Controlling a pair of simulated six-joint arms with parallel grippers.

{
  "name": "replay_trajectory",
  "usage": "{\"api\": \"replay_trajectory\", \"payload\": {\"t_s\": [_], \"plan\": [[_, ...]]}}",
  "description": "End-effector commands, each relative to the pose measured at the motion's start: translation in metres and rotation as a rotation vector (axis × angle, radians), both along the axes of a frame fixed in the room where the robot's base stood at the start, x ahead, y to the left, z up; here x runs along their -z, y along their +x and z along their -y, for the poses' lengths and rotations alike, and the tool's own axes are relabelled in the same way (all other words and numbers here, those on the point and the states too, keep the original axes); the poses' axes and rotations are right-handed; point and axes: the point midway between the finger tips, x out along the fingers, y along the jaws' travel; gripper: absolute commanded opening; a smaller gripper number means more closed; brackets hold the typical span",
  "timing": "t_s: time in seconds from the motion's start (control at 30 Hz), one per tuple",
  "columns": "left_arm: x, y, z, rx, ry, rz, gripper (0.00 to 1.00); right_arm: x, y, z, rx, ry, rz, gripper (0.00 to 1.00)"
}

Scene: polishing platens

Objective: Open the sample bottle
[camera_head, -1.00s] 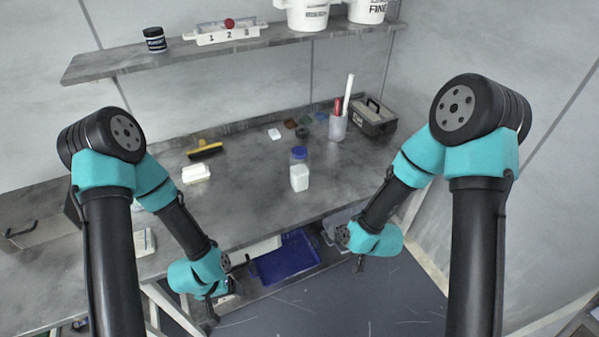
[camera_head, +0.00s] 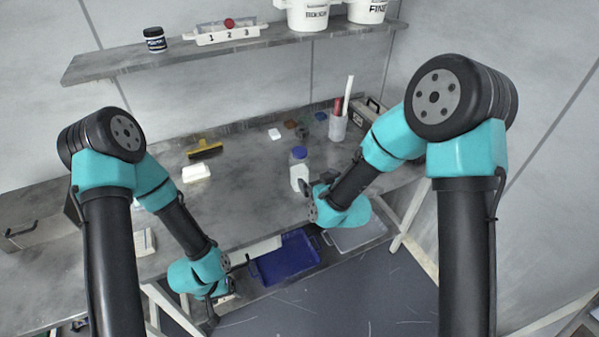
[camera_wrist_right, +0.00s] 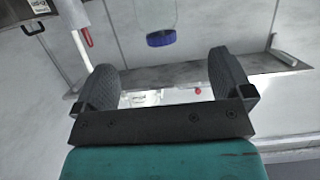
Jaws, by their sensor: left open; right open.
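The sample bottle (camera_head: 299,178), pale with a blue cap (camera_head: 299,153), stands upright on the bench near its front edge. My right gripper (camera_head: 316,183) is open and just right of the bottle in the head view. In the right wrist view the bottle (camera_wrist_right: 154,14) appears upside down, its blue cap (camera_wrist_right: 161,38) beyond the open fingers (camera_wrist_right: 165,78), with nothing between them. My left gripper (camera_head: 212,308) hangs low in front of the bench, far from the bottle; its fingers are small and dark.
A white block (camera_head: 196,173) and a yellow-black brush (camera_head: 205,149) lie on the bench (camera_head: 245,200) to the left. A cup with tools (camera_head: 338,127) stands at the back right. A blue tray (camera_head: 285,258) sits below the bench. The shelf (camera_head: 110,67) runs above.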

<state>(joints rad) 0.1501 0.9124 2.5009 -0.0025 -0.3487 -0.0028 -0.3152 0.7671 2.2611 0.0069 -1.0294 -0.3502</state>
Motion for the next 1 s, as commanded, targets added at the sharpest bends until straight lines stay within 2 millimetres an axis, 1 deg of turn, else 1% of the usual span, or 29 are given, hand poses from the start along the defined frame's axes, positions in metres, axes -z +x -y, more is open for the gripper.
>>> {"api": "replay_trajectory", "payload": {"t_s": [0.1,0.4,0.5,0.67,1.0], "plan": [[0.000,0.000,0.000,0.000,0.000,0.000,0.81,0.007,0.018,-0.008,0.000,0.000,0.001,0.98],[0.000,0.000,0.000,0.000,0.000,0.000,0.81,0.021,0.063,-0.029,0.000,0.000,0.000,0.98],[0.000,0.000,0.000,0.000,0.000,0.000,0.81,0.025,0.075,-0.034,0.000,0.000,0.000,0.98],[0.000,0.000,0.000,0.000,0.000,0.000,0.81,0.028,0.083,-0.038,0.000,0.000,-0.001,0.98],[0.000,0.000,0.000,0.000,0.000,0.000,0.81,0.028,0.084,-0.038,0.000,0.000,0.000,0.98]]}}
